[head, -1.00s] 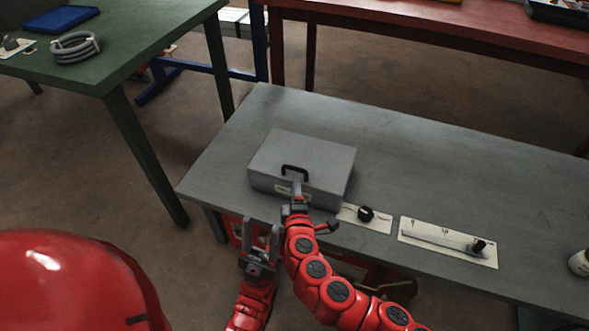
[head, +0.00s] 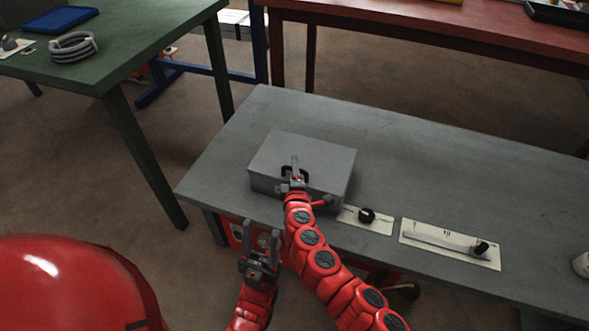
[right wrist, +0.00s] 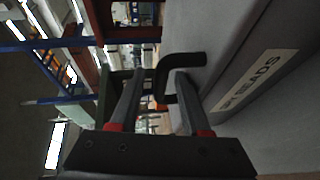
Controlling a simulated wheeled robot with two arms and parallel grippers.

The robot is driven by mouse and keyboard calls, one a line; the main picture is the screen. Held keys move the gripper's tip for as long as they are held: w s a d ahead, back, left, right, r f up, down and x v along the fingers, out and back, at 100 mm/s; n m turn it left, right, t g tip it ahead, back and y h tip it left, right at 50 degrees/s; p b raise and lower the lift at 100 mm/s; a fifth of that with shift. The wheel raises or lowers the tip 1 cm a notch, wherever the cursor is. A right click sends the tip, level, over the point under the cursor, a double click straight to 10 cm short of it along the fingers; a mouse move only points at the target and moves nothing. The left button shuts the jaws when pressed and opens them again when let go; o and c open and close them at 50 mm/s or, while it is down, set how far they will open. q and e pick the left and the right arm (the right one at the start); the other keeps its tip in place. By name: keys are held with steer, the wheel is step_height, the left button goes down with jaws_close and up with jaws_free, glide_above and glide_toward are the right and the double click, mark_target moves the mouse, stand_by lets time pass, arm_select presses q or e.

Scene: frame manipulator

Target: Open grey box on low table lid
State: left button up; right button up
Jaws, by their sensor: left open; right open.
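The grey box (head: 322,160) stands on the low grey table (head: 420,180) with its lid shut. Its black handle (head: 305,173) is on the lid near the front edge; the handle also shows in the right wrist view (right wrist: 183,61). My right gripper (head: 295,164) is open at the handle, and in the right wrist view its fingers (right wrist: 158,95) point at the handle, which lies around their tips. I cannot tell whether they touch it. A label (right wrist: 254,80) shows on the box's front. My left gripper (head: 262,243) is open and empty, below the table's front edge.
A panel with a black knob (head: 366,215) and a panel with a slider (head: 450,243) lie right of the box. A white object (head: 581,264) is at the right edge. A green table (head: 120,50) stands left, a red table (head: 430,30) behind.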

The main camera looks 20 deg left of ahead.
jaws_close()
stand_by(1.3)
